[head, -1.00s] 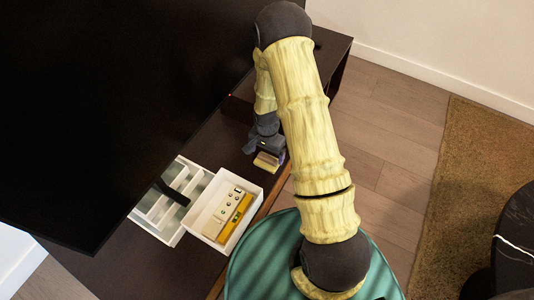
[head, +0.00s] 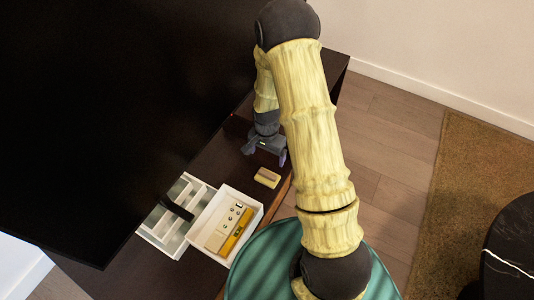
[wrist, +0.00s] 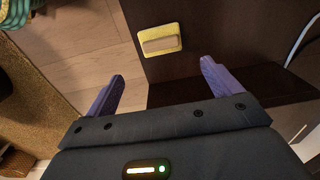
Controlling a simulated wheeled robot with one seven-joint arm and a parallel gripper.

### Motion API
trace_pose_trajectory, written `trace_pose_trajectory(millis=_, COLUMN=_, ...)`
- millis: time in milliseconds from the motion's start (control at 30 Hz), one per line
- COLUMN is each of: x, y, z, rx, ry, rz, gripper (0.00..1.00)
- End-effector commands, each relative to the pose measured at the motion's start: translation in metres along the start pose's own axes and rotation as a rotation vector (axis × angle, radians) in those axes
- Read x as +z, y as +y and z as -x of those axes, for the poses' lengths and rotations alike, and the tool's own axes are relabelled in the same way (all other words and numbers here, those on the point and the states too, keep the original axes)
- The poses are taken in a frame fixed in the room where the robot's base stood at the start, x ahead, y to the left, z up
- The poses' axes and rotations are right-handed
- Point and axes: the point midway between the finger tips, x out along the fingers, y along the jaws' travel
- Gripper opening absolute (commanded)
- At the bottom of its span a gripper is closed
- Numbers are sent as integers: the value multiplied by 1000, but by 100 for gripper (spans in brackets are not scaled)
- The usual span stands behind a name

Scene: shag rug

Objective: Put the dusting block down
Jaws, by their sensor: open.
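The dusting block (head: 267,177) is a small block with a yellow base and a tan top. It lies on the dark cabinet top (head: 218,160), near its front edge. In the wrist view the block (wrist: 160,40) lies beyond the fingertips, with a gap between them and it. My gripper (wrist: 161,78) is open, with purple fingers spread and nothing between them. In the head view my gripper (head: 266,152) is just behind the block, partly hidden by my arm.
A white box (head: 256,216) holding a panel and a yellow item stands on the cabinet beside a white divided tray (head: 160,243). A large black screen (head: 100,110) overhangs the cabinet. Wooden floor (head: 385,140) and a brown rug (head: 465,180) lie to the right.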

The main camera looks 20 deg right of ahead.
Motion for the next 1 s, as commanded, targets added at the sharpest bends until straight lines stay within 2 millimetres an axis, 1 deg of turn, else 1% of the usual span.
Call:
trace_pose_trajectory(millis=200, x=0, y=0, z=2, rx=-2, ry=2, rz=4, gripper=90)
trace_pose_trajectory(millis=267, x=0, y=0, z=7, rx=-5, ry=5, rz=17, gripper=90)
trace_pose_trajectory(millis=333, x=1, y=2, z=18, rx=-11, ry=13, rz=43, gripper=90)
trace_pose_trajectory(millis=467, x=6, y=8, z=52, rx=-29, ry=36, rz=130, gripper=90)
trace_pose_trajectory(millis=600, x=17, y=19, z=93, rx=-49, ry=67, rz=256, gripper=90)
trace_pose_trajectory(millis=667, x=22, y=25, z=110, rx=-57, ry=82, rz=310, gripper=90)
trace_pose_trajectory(millis=800, x=38, y=41, z=144, rx=-71, ry=115, rz=436, gripper=90)
trace_pose_trajectory(millis=1000, x=64, y=67, z=186, rx=-88, ry=168, rz=612, gripper=90)
